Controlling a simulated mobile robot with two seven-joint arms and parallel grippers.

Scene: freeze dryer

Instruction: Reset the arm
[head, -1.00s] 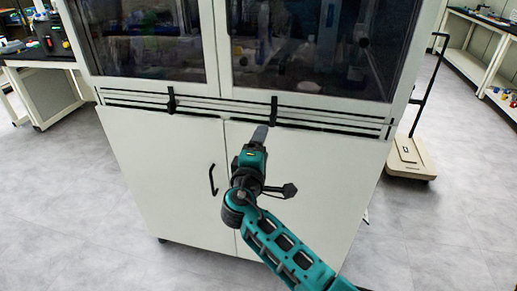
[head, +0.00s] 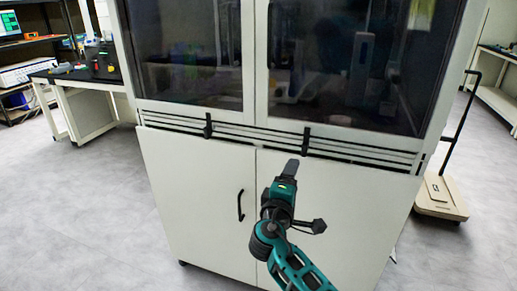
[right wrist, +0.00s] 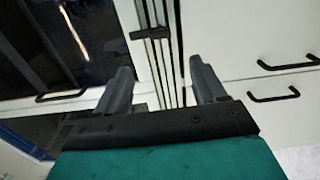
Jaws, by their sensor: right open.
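My right arm comes in from the bottom of the head view. Its gripper (head: 291,170) is raised in front of the white cabinet's lower right door. In the right wrist view the two dark fingers of the gripper (right wrist: 163,88) stand well apart with nothing between them. The cabinet's vent slats show behind the fingers, and I see no contact. My left gripper is not in view.
The white cabinet (head: 205,195) fills the middle, with dark glass doors (head: 345,65) above and black handles (head: 240,205). A platform scale (head: 440,197) stands at right. A dark-topped bench (head: 85,75) is at left. Grey floor is open on both sides.

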